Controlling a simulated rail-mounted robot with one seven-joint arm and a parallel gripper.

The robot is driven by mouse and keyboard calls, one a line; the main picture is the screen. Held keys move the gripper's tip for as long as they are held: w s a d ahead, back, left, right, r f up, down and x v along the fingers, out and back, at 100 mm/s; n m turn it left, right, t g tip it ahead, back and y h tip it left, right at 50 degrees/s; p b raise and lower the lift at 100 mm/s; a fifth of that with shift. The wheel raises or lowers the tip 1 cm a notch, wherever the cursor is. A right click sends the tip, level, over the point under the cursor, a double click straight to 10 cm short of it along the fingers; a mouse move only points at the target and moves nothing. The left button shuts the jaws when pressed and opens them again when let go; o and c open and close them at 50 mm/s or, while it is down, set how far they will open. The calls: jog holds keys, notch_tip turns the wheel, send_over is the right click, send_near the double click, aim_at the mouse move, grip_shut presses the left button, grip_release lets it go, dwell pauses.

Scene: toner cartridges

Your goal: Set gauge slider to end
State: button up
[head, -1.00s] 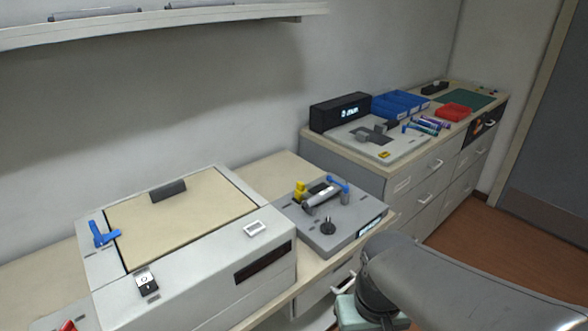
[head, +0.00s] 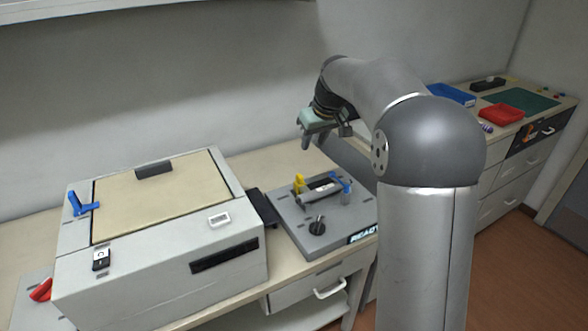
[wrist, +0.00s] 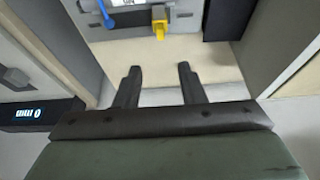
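A grey bench device (head: 291,228) has a yellow upright part (head: 299,184), a blue part (head: 346,186), a black knob (head: 317,225) and a lit display (head: 362,236) reading READY. I cannot tell which part is the gauge slider. My gripper (head: 313,142) is in the air above and behind the device, pointing down. In the wrist view, its two fingers (wrist: 160,72) are apart with nothing between them. The yellow part (wrist: 160,22) and blue part (wrist: 108,18) show beyond the fingertips, apart from them.
A large grey printer-like box (head: 160,272) with a blue lever (head: 80,204) stands left of the device. A counter at right holds a red tray (head: 501,113), a blue tray (head: 452,95) and a green mat (head: 520,101). My arm hides part of that counter.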

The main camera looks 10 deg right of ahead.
aim_at(300, 176)
jog(key=p+x, duration=0.2)
jog(key=x, duration=1.5)
jog(key=shift+w+a, duration=0.15)
grip_shut()
